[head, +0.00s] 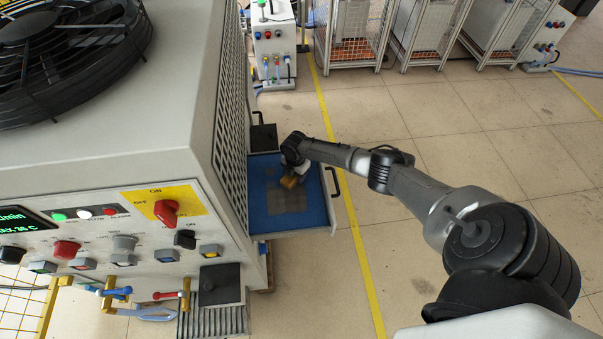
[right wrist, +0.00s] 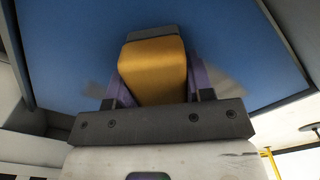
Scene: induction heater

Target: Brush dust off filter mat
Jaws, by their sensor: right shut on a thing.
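The blue filter mat (head: 312,215) lies in a pulled-out drawer tray at the right side of the heater cabinet. Grey dust patches (head: 288,203) show on its middle and near part. My right gripper (head: 292,176) is over the mat, shut on a brush with a yellow-brown handle (head: 288,183). In the right wrist view the brush handle (right wrist: 153,68) sits between the two fingers, with the blue mat (right wrist: 225,45) behind it. Whether the bristles touch the mat cannot be told. My left gripper is not in view.
The heater cabinet (head: 120,165) with its control panel and top fan stands left of the drawer. The drawer's black handle (head: 334,182) is on its outer side. Wire cages (head: 350,35) stand at the back.

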